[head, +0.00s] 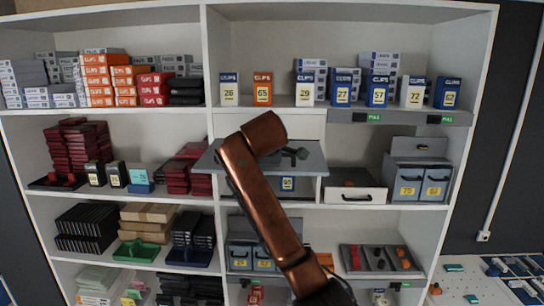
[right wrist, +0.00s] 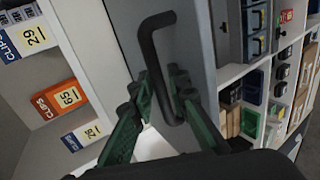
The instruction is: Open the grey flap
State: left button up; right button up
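The grey flap (head: 312,163) is in the middle bay of the shelf in the head view. It stands out from the front of its compartment, lying nearly flat and raised. In the right wrist view the flap (right wrist: 195,40) carries a black bar handle (right wrist: 157,50). My right gripper (right wrist: 164,88) has its green fingers on either side of the handle, closed in on it. In the head view my copper right arm covers part of the flap, and the fingers are hard to make out there. My left gripper is in neither view.
Numbered clip boxes (head: 262,89) stand on the shelf above. A white drawer bin (head: 357,193) and blue-grey bins (head: 410,188) are to the right. Dark red boxes (head: 190,165) are to the left. Black trays (head: 90,225) fill the lower left.

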jog(key=v, duration=1.1)
jog(key=shift+s+r, duration=0.25)
jog(key=shift+s, duration=0.05)
jog(key=shift+a, duration=0.1)
